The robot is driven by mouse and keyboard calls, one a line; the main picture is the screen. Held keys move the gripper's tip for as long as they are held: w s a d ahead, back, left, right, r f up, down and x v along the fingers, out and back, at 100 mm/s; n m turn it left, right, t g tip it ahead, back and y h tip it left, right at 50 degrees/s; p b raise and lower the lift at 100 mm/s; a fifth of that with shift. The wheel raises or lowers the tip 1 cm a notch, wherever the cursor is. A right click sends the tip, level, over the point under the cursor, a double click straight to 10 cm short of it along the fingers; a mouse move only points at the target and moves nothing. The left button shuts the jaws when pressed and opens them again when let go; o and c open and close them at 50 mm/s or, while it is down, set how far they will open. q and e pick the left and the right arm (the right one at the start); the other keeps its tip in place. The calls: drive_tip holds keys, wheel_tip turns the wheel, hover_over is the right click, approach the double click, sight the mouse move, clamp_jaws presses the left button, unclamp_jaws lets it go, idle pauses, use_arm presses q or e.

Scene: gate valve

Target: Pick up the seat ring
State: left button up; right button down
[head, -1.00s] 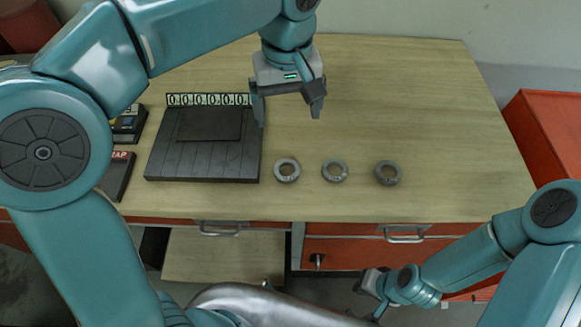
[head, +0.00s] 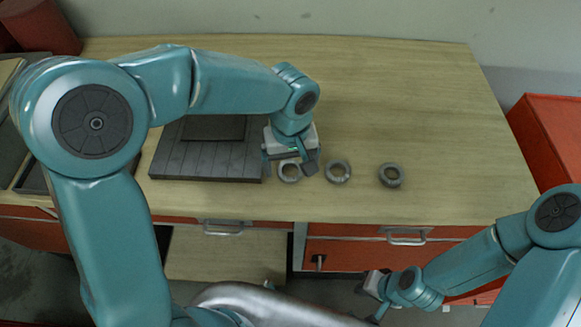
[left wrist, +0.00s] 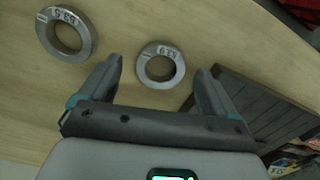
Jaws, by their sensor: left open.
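Three grey metal rings lie flat in a row on the wooden bench: a left ring (head: 290,180), a middle ring (head: 338,181) and a right ring (head: 391,185). My left gripper (head: 289,168) is open and low over the left ring, with one finger on each side of it. In the left wrist view, the left ring (left wrist: 161,48) lies between the open fingertips (left wrist: 158,76), apart from both. The middle ring (left wrist: 66,14) is outside the fingers, at upper left. Both carry dark digits I cannot read surely. My right gripper (head: 372,290) is low in front of the bench, its jaws unclear.
A dark slatted block (head: 205,167) stands just left of the left ring, close to my left gripper; my left arm partly covers it. The bench top (head: 430,110) is clear behind and right of the rings. A red cabinet (head: 545,135) stands at the right.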

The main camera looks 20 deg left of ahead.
use_arm(q)
drive_tip(key=shift+s+f, duration=0.15)
drive_tip(key=shift+f, duration=0.2)
drive_tip(key=c, duration=1.2)
drive_tip(key=shift+c, duration=0.4)
drive_tip(key=shift+r, duration=0.15)
